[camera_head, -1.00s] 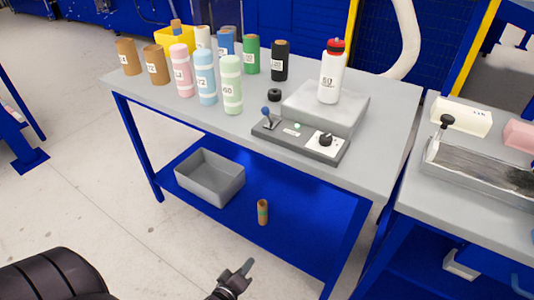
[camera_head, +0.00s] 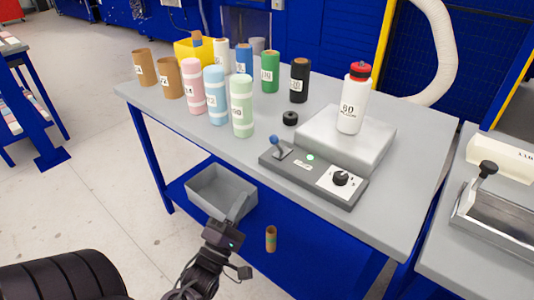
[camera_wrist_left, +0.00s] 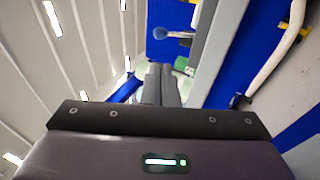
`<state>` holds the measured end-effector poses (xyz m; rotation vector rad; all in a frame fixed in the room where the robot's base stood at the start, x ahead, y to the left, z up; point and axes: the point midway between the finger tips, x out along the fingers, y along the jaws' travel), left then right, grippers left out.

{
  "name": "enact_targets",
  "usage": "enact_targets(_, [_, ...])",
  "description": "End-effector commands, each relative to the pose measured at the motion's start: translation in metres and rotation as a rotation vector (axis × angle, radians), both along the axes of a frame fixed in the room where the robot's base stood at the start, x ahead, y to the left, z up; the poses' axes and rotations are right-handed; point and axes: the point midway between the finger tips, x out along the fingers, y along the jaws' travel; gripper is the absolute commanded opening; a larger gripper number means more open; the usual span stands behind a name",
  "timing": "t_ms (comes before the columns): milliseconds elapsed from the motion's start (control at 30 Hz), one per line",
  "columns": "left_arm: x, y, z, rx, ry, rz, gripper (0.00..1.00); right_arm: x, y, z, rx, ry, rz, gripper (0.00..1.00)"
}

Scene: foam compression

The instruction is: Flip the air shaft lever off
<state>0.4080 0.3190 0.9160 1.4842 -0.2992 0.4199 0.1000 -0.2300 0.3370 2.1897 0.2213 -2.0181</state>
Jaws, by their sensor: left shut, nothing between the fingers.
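The air shaft lever (camera_head: 275,143) is a short lever with a blue ball knob, at the left end of a dark grey control panel (camera_head: 292,178) on the table. Its knob also shows in the left wrist view (camera_wrist_left: 159,33). A small green light (camera_head: 310,157) glows on the panel beside it. My left gripper (camera_head: 242,203) is shut and empty, fingers pointing up, in front of the table's near edge, below and left of the lever, apart from it. Its shut fingers show in the left wrist view (camera_wrist_left: 161,85). My right gripper is out of view.
A black knob (camera_head: 341,178) sits on the panel's right end. Behind it, a white bottle (camera_head: 353,100) stands on a grey block (camera_head: 330,140). Several coloured rolls stand at the back left. A grey bin (camera_head: 212,190) and a brown tube (camera_head: 271,238) are on the blue lower shelf.

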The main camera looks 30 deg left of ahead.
Motion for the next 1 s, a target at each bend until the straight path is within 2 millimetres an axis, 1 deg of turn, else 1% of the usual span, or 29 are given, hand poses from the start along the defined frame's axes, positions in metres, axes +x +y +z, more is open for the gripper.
enact_targets(167, [0.022, 0.002, 0.014, 0.002, -0.004, -0.002, 0.00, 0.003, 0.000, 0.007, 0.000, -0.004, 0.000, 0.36])
enact_targets(400, [0.069, 0.006, 0.038, 0.002, -0.004, -0.001, 0.00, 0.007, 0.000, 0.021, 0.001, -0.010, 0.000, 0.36])
enact_targets(600, [0.102, 0.010, 0.054, 0.002, -0.002, 0.000, 0.00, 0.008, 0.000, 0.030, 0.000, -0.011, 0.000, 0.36])
enact_targets(700, [0.112, 0.011, 0.058, 0.002, 0.000, -0.001, 0.00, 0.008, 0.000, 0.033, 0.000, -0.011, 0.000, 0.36])
enact_targets(800, [0.119, 0.011, 0.060, 0.001, -0.001, 0.000, 0.00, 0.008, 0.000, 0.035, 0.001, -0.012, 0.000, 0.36])
enact_targets(1000, [0.122, 0.012, 0.060, 0.001, 0.001, 0.000, 0.00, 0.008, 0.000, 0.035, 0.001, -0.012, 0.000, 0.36])
